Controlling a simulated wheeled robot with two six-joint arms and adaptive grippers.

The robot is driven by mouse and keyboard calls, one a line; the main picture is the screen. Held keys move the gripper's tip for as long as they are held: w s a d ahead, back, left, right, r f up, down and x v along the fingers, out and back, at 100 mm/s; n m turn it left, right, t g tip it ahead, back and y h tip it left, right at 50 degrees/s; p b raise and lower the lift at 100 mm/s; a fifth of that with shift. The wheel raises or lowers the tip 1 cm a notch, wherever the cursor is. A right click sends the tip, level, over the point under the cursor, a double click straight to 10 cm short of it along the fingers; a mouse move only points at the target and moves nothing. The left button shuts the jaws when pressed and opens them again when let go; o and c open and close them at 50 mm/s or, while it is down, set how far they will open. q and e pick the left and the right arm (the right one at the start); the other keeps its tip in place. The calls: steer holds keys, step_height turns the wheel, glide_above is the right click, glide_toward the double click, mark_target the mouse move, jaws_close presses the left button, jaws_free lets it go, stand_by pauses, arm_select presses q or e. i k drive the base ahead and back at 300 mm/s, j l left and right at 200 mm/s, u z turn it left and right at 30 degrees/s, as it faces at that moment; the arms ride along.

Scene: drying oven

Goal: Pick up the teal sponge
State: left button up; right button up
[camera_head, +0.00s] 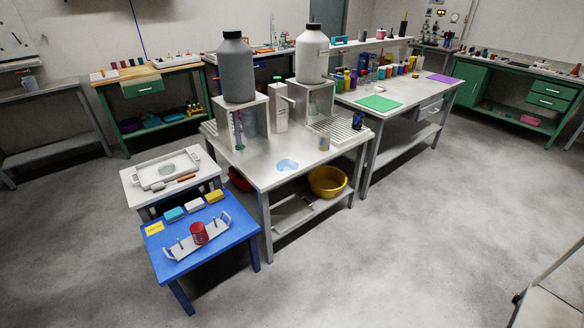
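The teal sponge (174,214) lies on the small blue table (226,243) at the lower left. Nothing covers the teal sponge. Neither of my grippers shows in the head view.
A white rack (181,249) with a red cup (199,232) and a yellow label (154,228) are also on the blue table. A white table with a tray (150,183) stands behind. A metal table (262,177) stands close right. The floor (400,270) is clear in front.

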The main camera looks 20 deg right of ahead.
mark_target(172, 217)
steer(key=i+j, duration=0.2)
steer(key=j, duration=0.2)
steer(key=i+j, duration=0.25)
steer(key=j, duration=0.15)
steer(key=i+j, duration=0.2)
steer(key=j, duration=0.2)
steer(key=i+j+z, duration=0.1)
steer(key=j, duration=0.25)
steer(key=i+j+z, duration=0.1)
steer(key=j, duration=0.25)
steer(key=i+j+z, duration=0.1)
steer(key=i+j, duration=0.25)
steer(key=j, duration=0.35)
steer(key=i+j+z, duration=0.15)
steer(key=j, duration=0.2)
